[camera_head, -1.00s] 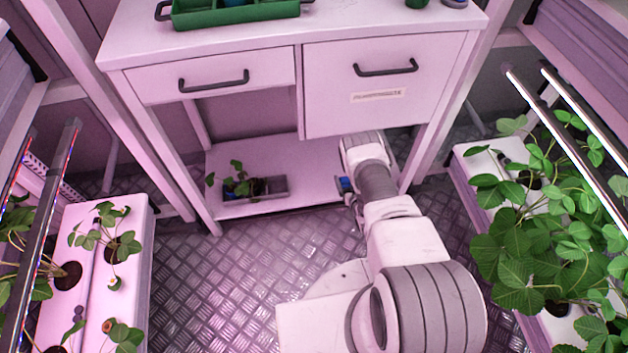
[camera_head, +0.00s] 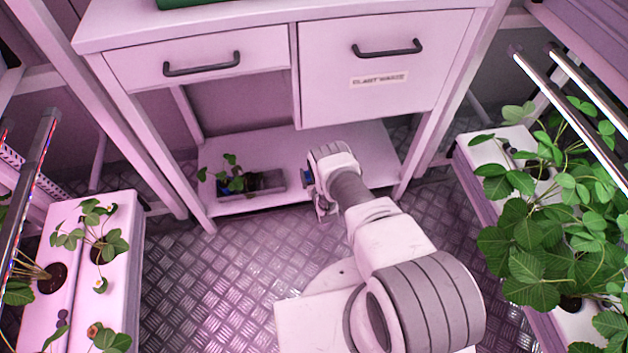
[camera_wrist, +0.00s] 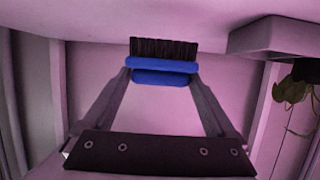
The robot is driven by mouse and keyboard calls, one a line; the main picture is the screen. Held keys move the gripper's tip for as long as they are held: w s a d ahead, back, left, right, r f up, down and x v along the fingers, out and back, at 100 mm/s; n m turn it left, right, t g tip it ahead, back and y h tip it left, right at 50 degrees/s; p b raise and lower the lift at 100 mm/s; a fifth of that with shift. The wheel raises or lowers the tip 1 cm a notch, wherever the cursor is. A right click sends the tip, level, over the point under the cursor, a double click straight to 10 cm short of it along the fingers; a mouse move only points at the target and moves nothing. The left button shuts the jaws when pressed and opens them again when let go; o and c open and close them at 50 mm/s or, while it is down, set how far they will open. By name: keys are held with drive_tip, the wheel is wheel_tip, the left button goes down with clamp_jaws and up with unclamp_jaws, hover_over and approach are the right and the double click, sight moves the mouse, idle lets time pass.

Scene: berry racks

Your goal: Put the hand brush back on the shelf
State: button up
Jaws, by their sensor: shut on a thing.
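The hand brush (camera_wrist: 160,64) has a blue body and black bristles. In the wrist view it lies across between the two fingertips of my gripper (camera_wrist: 162,78), which is shut on it. In the head view only a small blue part (camera_head: 307,178) shows beside my wrist. My gripper (camera_head: 320,204) is at the front edge of the low white shelf (camera_head: 360,150) under the cabinet, mostly hidden by my arm. I cannot tell whether the brush touches the shelf.
A grey tray (camera_head: 270,181) with a small plant stands on the shelf to the left of my gripper; it also shows in the wrist view (camera_wrist: 272,36). The shelf's right part looks clear. A drawer (camera_head: 385,75) overhangs it. Planters flank the floor at left (camera_head: 70,290) and right (camera_head: 490,150).

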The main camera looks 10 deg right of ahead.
wheel_tip(320, 180, down, 4)
drive_tip(key=shift+f+b, duration=0.1)
drive_tip(key=shift+b, duration=1.05)
drive_tip(key=shift+r, duration=0.2)
drive_tip(key=o, duration=1.2)
drive_tip(key=shift+s+r, duration=0.1)
drive_tip(key=shift+s, duration=0.1)
